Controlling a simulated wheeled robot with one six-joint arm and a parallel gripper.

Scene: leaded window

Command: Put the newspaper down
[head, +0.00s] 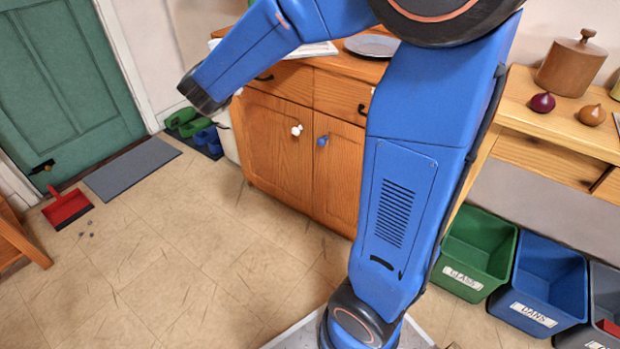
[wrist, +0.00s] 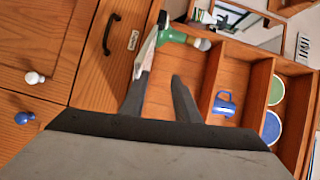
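A flat white printed sheet that looks like the newspaper (head: 318,49) lies on top of the wooden cabinet in the head view, partly hidden by my arm. In the head view my gripper is hidden.
The wooden cabinet (head: 274,147) bears a grey plate (head: 372,45). Green (head: 476,250) and blue bins (head: 545,285) stand at right. A red dustpan (head: 67,208) lies on open floor.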

